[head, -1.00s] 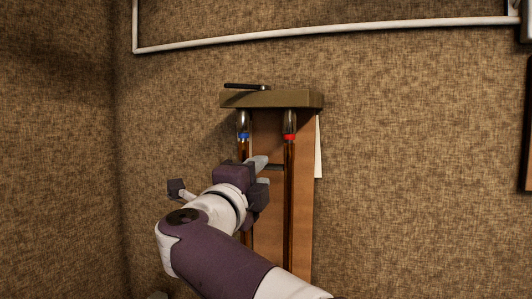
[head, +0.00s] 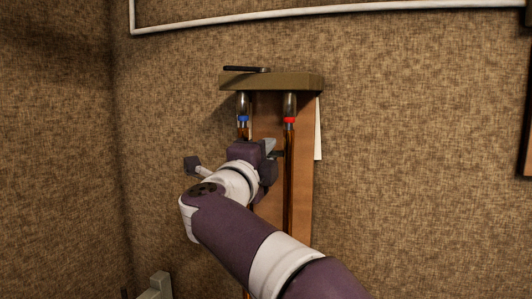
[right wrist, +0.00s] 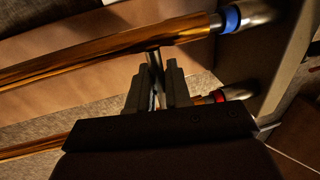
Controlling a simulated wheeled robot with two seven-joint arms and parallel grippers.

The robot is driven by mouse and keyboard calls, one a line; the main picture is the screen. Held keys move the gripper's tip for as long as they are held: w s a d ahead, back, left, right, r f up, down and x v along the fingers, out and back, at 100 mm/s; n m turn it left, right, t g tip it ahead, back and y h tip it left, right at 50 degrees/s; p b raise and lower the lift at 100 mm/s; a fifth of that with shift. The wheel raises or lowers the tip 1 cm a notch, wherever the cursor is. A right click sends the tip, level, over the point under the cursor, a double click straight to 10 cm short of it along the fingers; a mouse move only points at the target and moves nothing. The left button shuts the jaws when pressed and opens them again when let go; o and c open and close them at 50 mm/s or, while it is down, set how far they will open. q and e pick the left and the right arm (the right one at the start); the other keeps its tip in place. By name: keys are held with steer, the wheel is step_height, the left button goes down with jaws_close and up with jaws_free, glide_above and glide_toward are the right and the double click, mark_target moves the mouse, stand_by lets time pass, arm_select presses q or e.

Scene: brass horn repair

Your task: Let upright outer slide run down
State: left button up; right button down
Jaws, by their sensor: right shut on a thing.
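The slide hangs upright against a brown wooden board (head: 302,205). Its two brass-coloured outer tubes (head: 289,180) run down below a red band (head: 289,120) and a blue band (head: 243,119). Silvery tube ends above the bands go up to a wooden ledge (head: 290,82). My right gripper (head: 270,151) is shut on the cross brace between the tubes. In the right wrist view its fingers (right wrist: 157,88) sit either side of the silvery brace (right wrist: 154,62). My wrist and forearm hide the left tube's lower part. The slide's bottom end is not visible. My left gripper is not in view.
A black rod-like piece (head: 246,69) lies on the ledge. White paper (head: 318,128) shows at the board's right edge. A pale grey object (head: 157,285), unclear, stands at the bottom left.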

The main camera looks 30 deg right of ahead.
arm_select(q)
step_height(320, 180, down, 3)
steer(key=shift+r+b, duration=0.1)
steer(key=shift+b, duration=0.75)
arm_select(e)
step_height(320, 180, down, 3)
steer(key=shift+r, duration=0.1)
steer(key=c, duration=1.3)
jaws_free()
steer(key=shift+a, duration=0.1)
steer(key=shift+o, duration=0.2)
arm_select(q)
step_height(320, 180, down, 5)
steer(key=b, duration=0.5)
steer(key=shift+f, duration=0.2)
arm_select(e)
steer(key=v, duration=1.2)
steer(key=shift+s+a, duration=0.2)
steer(key=shift+o, duration=0.6)
steer(key=shift+a, duration=0.1)
